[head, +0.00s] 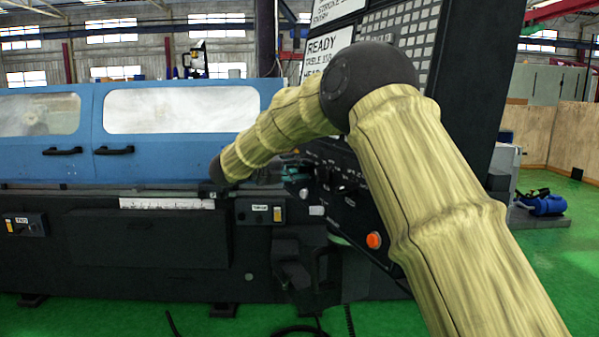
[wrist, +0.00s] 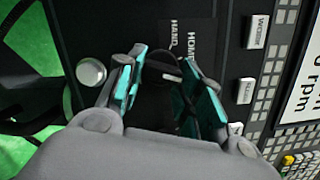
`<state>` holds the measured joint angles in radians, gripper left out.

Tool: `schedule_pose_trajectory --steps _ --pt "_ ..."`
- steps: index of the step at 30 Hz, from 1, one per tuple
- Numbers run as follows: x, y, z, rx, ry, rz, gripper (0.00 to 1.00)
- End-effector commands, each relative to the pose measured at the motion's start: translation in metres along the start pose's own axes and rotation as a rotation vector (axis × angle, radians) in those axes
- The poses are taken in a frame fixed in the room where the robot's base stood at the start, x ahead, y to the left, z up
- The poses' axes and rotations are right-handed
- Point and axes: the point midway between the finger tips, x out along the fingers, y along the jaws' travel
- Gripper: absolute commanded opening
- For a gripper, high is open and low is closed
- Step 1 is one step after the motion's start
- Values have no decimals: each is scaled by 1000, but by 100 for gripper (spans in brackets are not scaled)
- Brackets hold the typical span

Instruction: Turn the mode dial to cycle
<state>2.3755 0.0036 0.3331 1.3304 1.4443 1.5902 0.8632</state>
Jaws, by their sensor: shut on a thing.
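The mode dial (wrist: 163,72) is a dark round knob on the black panel, seen between my fingertips in the wrist view. Labels reading HAND (wrist: 174,33) and HOME (wrist: 191,42) are printed beside it. My gripper (wrist: 164,60) has its teal-padded fingers on either side of the knob and is shut on it. The fingers hide part of the knob, and I cannot tell which mode it points to. In the head view my gripper (head: 292,172) is small at the control panel (head: 345,195), and the dial cannot be made out.
A round silver button (wrist: 91,71) and pale rectangular buttons, one marked WORK (wrist: 257,31), sit near my fingers. An orange button (head: 374,240) is lower on the panel. The grinder's blue doors (head: 180,125) are at the left.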

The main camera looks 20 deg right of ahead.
Motion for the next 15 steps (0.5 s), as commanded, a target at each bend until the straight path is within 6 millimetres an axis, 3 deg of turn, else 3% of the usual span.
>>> schedule_pose_trajectory --steps 9,10,13,15 --pt "0 2 -1 -2 2 2 12" --pt "0 2 -1 -2 2 2 38" --pt "0 2 -1 -2 2 2 56" --pt "0 2 -1 -2 1 2 57"
